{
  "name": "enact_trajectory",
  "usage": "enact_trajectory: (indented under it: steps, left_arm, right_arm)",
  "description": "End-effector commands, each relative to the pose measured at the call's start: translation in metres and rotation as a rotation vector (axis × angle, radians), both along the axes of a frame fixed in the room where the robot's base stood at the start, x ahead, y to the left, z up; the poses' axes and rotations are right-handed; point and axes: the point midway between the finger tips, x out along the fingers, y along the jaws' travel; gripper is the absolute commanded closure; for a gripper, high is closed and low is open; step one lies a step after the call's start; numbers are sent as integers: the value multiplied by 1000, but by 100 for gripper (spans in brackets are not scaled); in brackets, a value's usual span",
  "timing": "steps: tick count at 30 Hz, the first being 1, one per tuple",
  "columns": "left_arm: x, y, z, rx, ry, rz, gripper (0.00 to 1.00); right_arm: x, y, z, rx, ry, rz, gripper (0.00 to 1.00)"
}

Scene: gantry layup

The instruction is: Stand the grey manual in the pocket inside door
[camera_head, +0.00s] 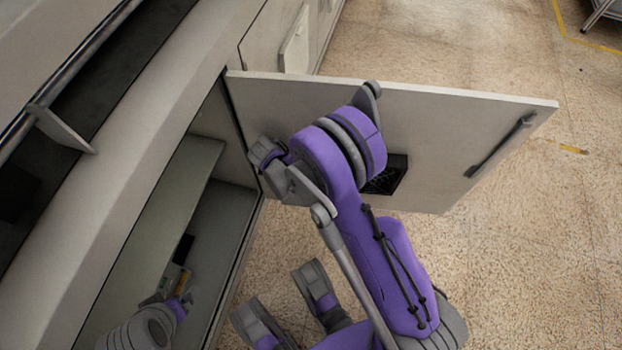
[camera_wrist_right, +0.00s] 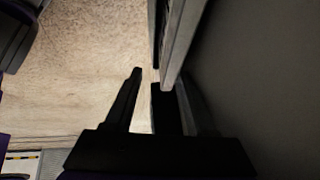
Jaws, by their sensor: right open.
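The cabinet door (camera_head: 460,130) stands open in the head view. Its pocket (camera_head: 393,178), a dark open-topped holder on the inner face, is partly covered by my right arm. I cannot make out a grey manual for certain in either view.
The cabinet interior (camera_head: 225,215) lies open left of the door, with a pale shelf panel (camera_head: 165,220) along it. The door handle (camera_head: 500,145) is near the outer edge. Speckled floor (camera_head: 530,260) is clear to the right. A grey surface (camera_wrist_right: 265,70) fills the wrist view's right.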

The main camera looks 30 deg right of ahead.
Motion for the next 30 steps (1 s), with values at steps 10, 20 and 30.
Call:
enact_trajectory:
  steps: [10, 20, 30]
  left_arm:
    - [-2, 0, 14, 0, -3, 0, 2]
    - [-4, 0, 30, 0, -8, 0, 2]
    - [-5, 0, 31, 0, -9, 0, 2]
  right_arm:
    - [9, 20, 37, 1, 0, 2, 43]
    - [21, 47, 85, 1, 0, 1, 43]
    - [23, 51, 93, 0, 0, 0, 43]
